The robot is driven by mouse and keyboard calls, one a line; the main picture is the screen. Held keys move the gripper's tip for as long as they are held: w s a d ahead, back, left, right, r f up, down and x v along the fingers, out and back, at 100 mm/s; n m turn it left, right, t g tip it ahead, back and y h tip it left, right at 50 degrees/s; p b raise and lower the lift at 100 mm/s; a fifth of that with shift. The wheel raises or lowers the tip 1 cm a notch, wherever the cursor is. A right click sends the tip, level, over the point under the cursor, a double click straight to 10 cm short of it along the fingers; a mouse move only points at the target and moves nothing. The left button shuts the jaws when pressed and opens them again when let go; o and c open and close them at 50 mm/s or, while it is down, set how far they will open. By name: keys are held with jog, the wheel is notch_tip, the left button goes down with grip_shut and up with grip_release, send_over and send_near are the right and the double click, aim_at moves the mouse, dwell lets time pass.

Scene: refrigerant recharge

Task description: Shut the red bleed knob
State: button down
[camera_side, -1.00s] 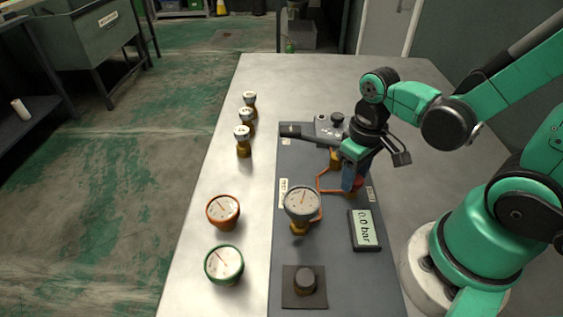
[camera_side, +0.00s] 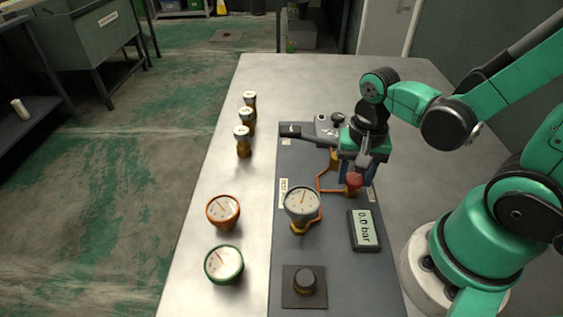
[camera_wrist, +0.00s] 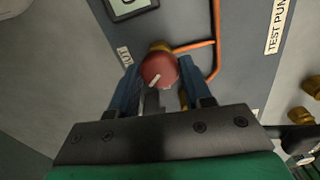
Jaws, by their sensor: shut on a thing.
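The red bleed knob (camera_side: 354,181) sits on the grey panel at the end of an orange pipe, below my gripper. In the wrist view the knob (camera_wrist: 159,70) shows a pale pointer line slanting across its face. My gripper (camera_side: 356,178) points down at the knob. In the wrist view its two blue fingers (camera_wrist: 163,76) stand on either side of the knob and are shut on it. The contact spots are partly hidden.
A mounted gauge (camera_side: 302,203) and a display reading 0.0 bar (camera_side: 365,230) stand near the knob on the panel. A black knob (camera_side: 305,281) is at the front. Two loose gauges (camera_side: 223,211) and several small brass-coloured fittings (camera_side: 243,140) stand left.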

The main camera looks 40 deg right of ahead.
aim_at(355, 178)
jog(key=m, duration=0.3)
jog(key=shift+m, duration=2.3)
jog(key=shift+c, duration=1.8)
grip_release()
jog(key=shift+r, duration=2.8)
